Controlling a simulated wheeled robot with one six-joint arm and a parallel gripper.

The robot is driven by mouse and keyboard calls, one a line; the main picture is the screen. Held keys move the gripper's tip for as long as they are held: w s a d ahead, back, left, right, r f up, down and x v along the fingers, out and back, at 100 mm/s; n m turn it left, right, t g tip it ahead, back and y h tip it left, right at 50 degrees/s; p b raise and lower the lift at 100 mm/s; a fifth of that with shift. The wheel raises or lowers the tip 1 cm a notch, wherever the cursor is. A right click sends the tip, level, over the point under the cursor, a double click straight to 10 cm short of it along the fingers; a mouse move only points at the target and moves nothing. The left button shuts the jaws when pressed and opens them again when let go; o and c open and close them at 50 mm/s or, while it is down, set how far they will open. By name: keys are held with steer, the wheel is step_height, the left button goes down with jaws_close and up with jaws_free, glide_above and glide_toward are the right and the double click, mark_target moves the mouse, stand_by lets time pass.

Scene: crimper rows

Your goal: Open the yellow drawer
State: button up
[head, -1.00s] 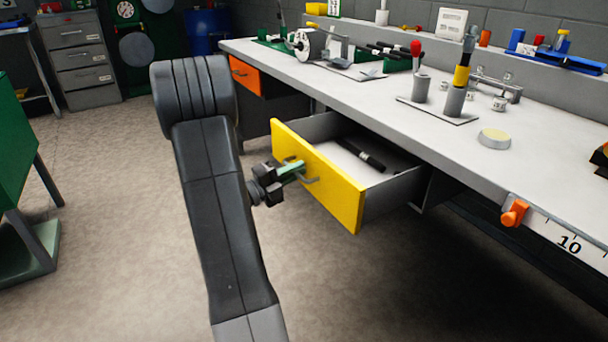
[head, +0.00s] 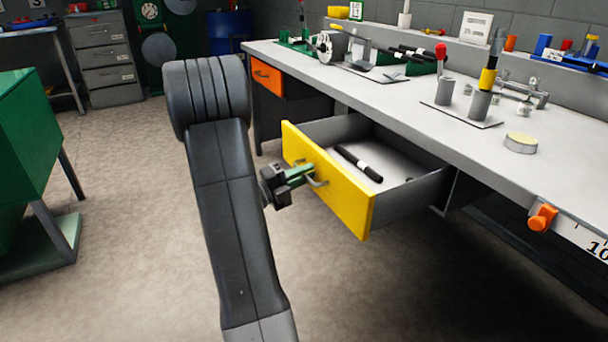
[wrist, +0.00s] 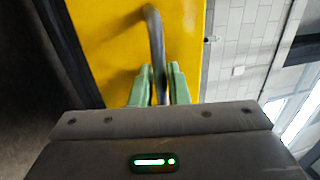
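The yellow drawer (head: 342,202) stands pulled well out from under the workbench, with its grey inside and a black cylindrical item (head: 358,163) showing. Its grey bar handle (wrist: 155,38) crosses the yellow front in the wrist view. My gripper (head: 310,174) is at the handle, in front of the drawer face. In the wrist view its green fingers (wrist: 160,88) sit one on each side of the handle bar, close against it. The handle's lower end is hidden behind my gripper body.
The workbench (head: 400,108) carries several tools and holders. An orange drawer (head: 267,77) sits shut farther along it. An orange clamp (head: 542,217) is on the bench's front edge. A green cabinet (head: 30,140) stands at left. The floor between is clear.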

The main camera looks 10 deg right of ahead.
steer(key=p+v, duration=0.2)
steer(key=v, duration=1.2)
steer(key=b+x, duration=0.2)
steer(key=x, duration=1.2)
steer(key=shift+d, duration=0.1)
